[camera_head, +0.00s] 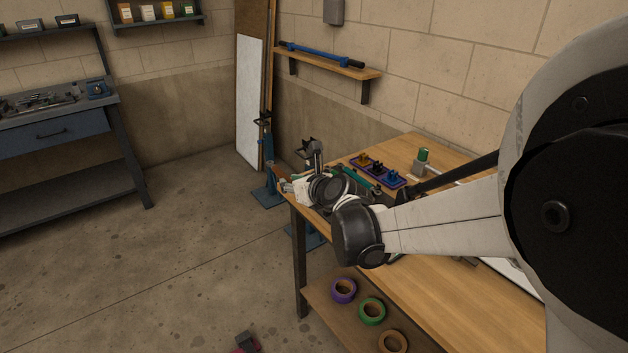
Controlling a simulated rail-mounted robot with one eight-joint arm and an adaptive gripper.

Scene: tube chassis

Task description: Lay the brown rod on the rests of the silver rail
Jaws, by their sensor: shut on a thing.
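My gripper (288,186) is at the left end of the workbench, in front of the blue stands, and is largely hidden by my own wrist. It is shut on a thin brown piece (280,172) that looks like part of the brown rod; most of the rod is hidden. The silver rail cannot be clearly made out. A pale strip (516,276) on the bench at right, partly behind my arm, may be part of it. No rests can be told apart on it.
The wooden workbench (430,300) carries a purple tray (398,185) with small coloured clamps and a green-topped item (423,155). Blue stands (268,190) stand beyond its left end. Tape rolls (372,311) lie on the lower shelf. A wall shelf (345,69) holds a blue bar.

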